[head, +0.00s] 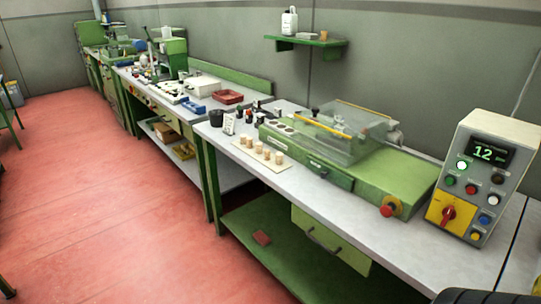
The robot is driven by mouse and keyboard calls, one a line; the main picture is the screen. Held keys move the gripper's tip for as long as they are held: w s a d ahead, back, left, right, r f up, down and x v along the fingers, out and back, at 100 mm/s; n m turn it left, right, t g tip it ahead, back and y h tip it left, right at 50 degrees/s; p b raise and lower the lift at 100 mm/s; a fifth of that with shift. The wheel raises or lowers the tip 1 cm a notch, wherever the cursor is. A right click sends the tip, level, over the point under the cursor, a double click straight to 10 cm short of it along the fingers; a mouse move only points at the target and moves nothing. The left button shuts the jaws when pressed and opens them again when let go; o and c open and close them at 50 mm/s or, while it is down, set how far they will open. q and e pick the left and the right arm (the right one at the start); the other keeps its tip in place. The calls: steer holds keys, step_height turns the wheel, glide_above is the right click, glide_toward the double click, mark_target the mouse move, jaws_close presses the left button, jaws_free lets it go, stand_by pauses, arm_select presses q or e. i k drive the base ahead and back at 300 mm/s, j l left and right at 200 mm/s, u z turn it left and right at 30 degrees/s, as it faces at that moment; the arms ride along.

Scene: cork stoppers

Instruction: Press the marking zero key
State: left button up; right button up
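A grey control box (512,146) stands at the right end of the near bench. Its dark display (487,152) shows "12" in green. Below are a brightly lit key (462,165), a green key (450,180), a red key (471,189), a black key (497,179), a pale key (493,199), a blue key (484,219) and a yellow key (475,236). A red rotary switch (448,213) sits on a yellow plate. The key labels are too small to read, so I cannot tell which is the marking zero key.
A green machine (392,180) with a clear cover and a red stop button (391,206) stands left of the box. Several corks stand on a pale board (240,149). The bench top (375,222) is clear at its front. Red floor (90,190) is open to the left.

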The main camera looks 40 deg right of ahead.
mark_target(493, 201)
steer(key=z, duration=2.75)
